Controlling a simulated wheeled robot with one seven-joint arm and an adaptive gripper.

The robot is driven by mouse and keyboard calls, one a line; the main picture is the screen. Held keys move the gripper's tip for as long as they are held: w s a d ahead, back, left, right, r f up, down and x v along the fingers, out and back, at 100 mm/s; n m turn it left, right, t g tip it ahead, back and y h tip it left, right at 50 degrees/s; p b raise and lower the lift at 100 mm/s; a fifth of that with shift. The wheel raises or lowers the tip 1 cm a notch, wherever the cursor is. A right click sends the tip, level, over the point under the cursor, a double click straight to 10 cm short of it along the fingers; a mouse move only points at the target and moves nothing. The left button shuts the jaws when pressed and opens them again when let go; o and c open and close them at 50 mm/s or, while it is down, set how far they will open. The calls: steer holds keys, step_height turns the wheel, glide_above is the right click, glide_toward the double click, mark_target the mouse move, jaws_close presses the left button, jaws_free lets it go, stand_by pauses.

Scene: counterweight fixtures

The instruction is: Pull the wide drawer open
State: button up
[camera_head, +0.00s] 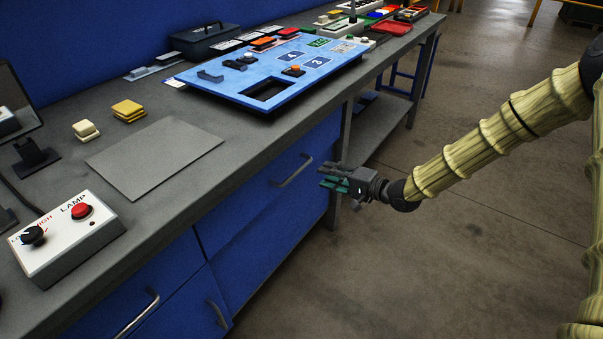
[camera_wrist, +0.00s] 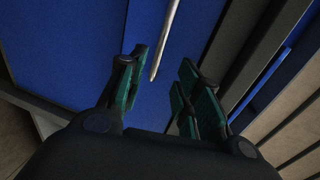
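The wide drawer (camera_head: 255,188) is a blue front under the workbench top, and it looks shut. Its grey bar handle (camera_head: 292,171) sits on the upper right part of the front. My gripper (camera_head: 328,176), with green finger pads, is to the right of the handle and apart from it. In the wrist view my gripper (camera_wrist: 163,82) is open and empty. The handle (camera_wrist: 167,38) shows there as a pale bar against blue, its near end appearing between the fingertips. The exact gap to the handle cannot be told.
Lower left are another blue front with a handle (camera_head: 137,313) and a further one with a handle (camera_head: 217,313). The grey benchtop (camera_head: 235,140) holds a lamp switch box (camera_head: 65,240) and a blue panel (camera_head: 275,65). Open floor (camera_head: 430,270) lies right of the bench.

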mark_target(301, 167)
steer(key=x, duration=1)
steer(key=shift+w+a, duration=0.1)
steer(key=shift+a, duration=0.15)
jaws_close()
